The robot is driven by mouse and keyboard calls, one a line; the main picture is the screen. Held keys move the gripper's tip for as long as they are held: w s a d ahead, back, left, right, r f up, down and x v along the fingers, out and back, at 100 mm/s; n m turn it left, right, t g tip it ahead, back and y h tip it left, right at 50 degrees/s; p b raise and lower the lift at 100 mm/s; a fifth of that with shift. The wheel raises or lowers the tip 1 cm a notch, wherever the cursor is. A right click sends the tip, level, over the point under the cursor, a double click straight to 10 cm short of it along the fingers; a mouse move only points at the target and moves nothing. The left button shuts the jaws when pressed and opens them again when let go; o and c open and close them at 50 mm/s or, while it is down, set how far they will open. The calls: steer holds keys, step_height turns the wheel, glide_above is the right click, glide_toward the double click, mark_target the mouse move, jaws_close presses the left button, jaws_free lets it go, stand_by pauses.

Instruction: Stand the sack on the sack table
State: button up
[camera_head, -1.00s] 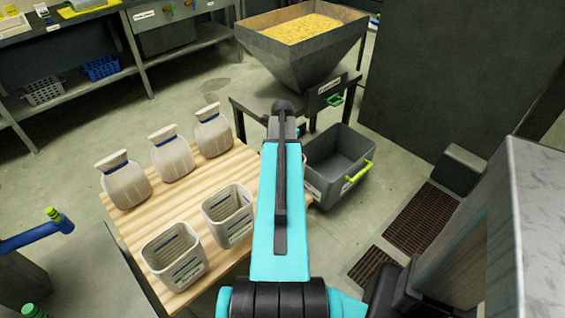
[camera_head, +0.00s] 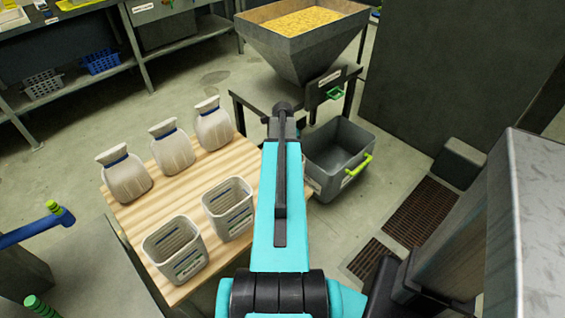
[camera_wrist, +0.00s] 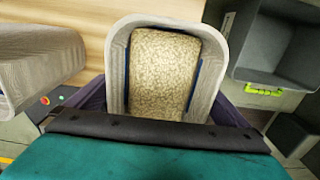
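An open sack (camera_wrist: 115,60) with pale woven walls, a blue band and a yellowish speckled filling shows in the wrist view. My gripper (camera_wrist: 160,108) has one dark finger against each side of it and appears shut on it. In the head view my arm hides most of this sack and the gripper. The wooden table (camera_head: 215,172) is at the middle left. Two open, similar containers (camera_head: 174,248) (camera_head: 229,208) stand on its near side, and three tied sacks (camera_head: 126,178) (camera_head: 172,150) (camera_head: 213,127) stand along its far side. Whether the filled sack touches the table cannot be told.
A grey bin (camera_head: 338,150) with a green handle stands on the floor right of the table. A hopper (camera_head: 310,55) of yellow material stands behind it. A metal machine (camera_head: 530,220) is close on the right. A blue pipe (camera_head: 35,232) juts in from the left.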

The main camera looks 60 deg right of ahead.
steer(key=shift+r, duration=0.15)
step_height(320, 180, up, 12)
stand_by(1.0)
steer(key=shift+s, duration=0.1)
stand_by(0.7)
